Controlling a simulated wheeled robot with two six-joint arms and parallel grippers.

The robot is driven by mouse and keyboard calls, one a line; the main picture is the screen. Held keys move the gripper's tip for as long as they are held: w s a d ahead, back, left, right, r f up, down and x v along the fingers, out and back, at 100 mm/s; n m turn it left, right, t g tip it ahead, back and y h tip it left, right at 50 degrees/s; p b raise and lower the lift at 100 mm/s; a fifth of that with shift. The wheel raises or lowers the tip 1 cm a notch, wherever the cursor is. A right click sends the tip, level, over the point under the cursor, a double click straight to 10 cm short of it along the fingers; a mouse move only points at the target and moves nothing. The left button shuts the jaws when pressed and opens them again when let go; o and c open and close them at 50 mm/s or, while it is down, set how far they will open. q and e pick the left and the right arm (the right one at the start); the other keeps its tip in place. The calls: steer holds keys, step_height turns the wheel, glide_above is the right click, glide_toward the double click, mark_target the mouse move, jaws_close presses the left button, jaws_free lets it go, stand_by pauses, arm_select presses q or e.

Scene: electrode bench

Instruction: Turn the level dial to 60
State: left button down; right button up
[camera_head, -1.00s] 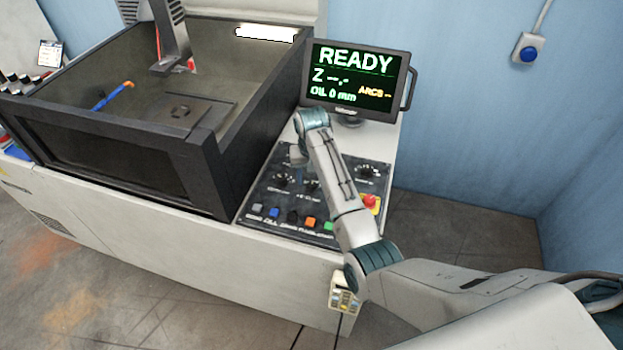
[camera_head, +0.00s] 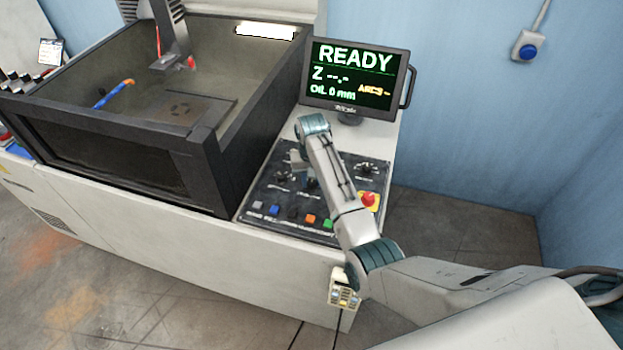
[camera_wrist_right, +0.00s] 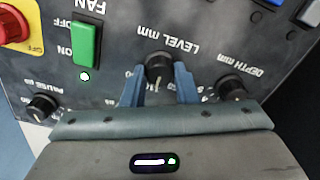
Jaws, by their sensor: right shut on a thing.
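The level dial (camera_wrist_right: 158,66) is a black knob with a pale pointer mark, under the upside-down label "LEVEL mm" in the right wrist view. My right gripper (camera_wrist_right: 159,88) has its blue fingers one on each side of this dial and is shut on it. In the head view the right gripper (camera_head: 305,172) is over the control panel (camera_head: 262,192), partly hidden by its own arm. The dial's scale numbers are mostly covered by the fingers. My left gripper is not in view.
The depth dial (camera_wrist_right: 232,86) and pause dial (camera_wrist_right: 42,106) flank the level dial. A green fan switch (camera_wrist_right: 87,42) and red stop button (camera_wrist_right: 12,25) are nearby. The monitor (camera_head: 355,80) reads READY and OIL 0 mm. The dark-walled tank (camera_head: 215,160) stands left of the panel.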

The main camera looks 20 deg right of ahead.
steer(key=n, duration=0.4)
steer(key=shift+r+n, duration=0.1)
steer(key=shift+n, duration=0.2)
steer(key=n, duration=0.4)
steer(key=shift+w, duration=0.1)
stand_by(0.5)
steer(key=o, duration=1)
